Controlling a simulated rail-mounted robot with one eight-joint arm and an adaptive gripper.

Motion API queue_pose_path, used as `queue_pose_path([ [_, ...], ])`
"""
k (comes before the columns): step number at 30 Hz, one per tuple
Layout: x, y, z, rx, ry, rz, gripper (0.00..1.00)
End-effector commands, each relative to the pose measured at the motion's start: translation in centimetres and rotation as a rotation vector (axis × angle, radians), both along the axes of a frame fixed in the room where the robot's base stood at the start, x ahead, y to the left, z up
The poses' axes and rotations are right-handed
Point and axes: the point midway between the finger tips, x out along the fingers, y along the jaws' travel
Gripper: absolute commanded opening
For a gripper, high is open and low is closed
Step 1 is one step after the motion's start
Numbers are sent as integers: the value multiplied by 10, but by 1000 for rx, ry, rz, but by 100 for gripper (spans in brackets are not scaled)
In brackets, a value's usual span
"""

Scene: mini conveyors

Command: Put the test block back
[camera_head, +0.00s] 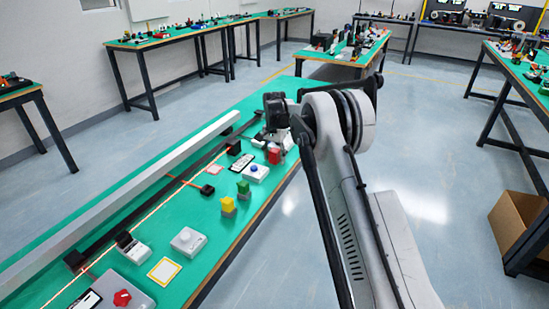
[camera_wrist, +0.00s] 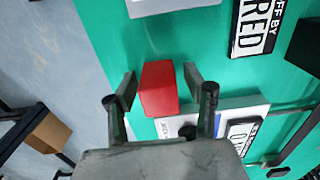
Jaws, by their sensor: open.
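A red block (camera_head: 274,155) stands on the green bench top near its far end, under my gripper (camera_head: 278,142). In the wrist view the red block (camera_wrist: 159,88) sits between my two open fingers (camera_wrist: 160,88), with a visible gap on each side. I cannot tell from the pictures whether this red block is the test block. A white labelled plate (camera_wrist: 245,108) lies beside it, partly hidden by my gripper. A yellow block (camera_head: 228,203) and a green block (camera_head: 243,187) stand nearer on the bench.
A white box with a blue button (camera_head: 256,173) is close to the red block. A black-and-white sign (camera_wrist: 254,28) and a black block (camera_wrist: 305,45) lie to the right in the wrist view. A long conveyor rail (camera_head: 130,185) runs along the bench's left side.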

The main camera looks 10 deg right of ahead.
Motion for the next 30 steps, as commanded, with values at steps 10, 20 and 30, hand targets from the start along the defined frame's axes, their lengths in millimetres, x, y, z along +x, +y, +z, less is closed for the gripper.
queue_pose_path([
  [10,0,0,55,0,0,0,48],
  [20,0,0,110,0,0,0,48],
  [30,-12,0,146,0,-21,24,48],
])
